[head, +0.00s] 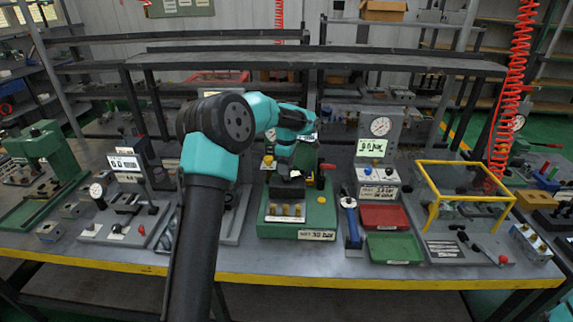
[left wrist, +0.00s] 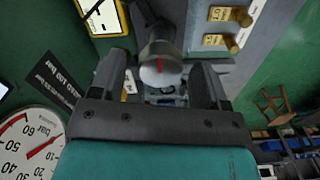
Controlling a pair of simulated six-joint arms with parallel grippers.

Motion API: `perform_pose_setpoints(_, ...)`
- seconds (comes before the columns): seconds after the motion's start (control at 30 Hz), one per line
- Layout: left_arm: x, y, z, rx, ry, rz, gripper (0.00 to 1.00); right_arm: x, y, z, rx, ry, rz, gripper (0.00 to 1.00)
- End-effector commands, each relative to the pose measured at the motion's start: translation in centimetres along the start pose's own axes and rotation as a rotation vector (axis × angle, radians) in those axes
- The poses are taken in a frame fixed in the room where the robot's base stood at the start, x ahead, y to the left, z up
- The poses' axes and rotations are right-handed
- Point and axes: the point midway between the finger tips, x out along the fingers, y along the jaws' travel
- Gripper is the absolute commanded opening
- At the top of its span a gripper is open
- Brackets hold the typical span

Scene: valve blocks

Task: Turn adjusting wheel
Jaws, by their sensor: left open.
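A round grey knob with a red mark (left wrist: 160,66), which looks like the adjusting wheel, shows in the left wrist view. It lies between the two spread fingers of my left gripper (left wrist: 161,82), with room visible on both sides. I cannot tell how far it is in depth from the fingertips. In the head view my left gripper (head: 287,182) is over the green valve block base (head: 268,226) and hides the knob there. My right gripper is not in view.
Brass knobs (left wrist: 234,45) stand on a grey block beside the wheel. A dial gauge (left wrist: 25,150) is close by at lower left. In the head view a red tray (head: 384,216), a green tray (head: 390,248) and a yellow frame (head: 462,168) stand to the right.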

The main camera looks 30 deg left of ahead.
Motion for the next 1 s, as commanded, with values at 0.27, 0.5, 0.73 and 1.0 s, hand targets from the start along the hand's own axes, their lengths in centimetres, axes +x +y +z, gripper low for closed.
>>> perform_pose_setpoints(0.27, -0.04, 0.00, -0.02, 0.000, 0.000, 0.000, 0.60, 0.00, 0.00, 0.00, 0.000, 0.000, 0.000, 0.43)
perform_pose_setpoints(0.5, -0.06, 0.01, -0.01, 0.000, 0.000, 0.000, 0.37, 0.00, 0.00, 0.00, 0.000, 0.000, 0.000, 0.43)
perform_pose_setpoints(0.73, -0.06, 0.00, -0.02, 0.000, 0.000, 0.000, 0.20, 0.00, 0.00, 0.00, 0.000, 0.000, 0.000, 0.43)
perform_pose_setpoints(1.0, -0.07, 0.01, -0.02, 0.029, 0.001, 0.000, 0.20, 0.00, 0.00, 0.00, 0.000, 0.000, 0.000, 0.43)
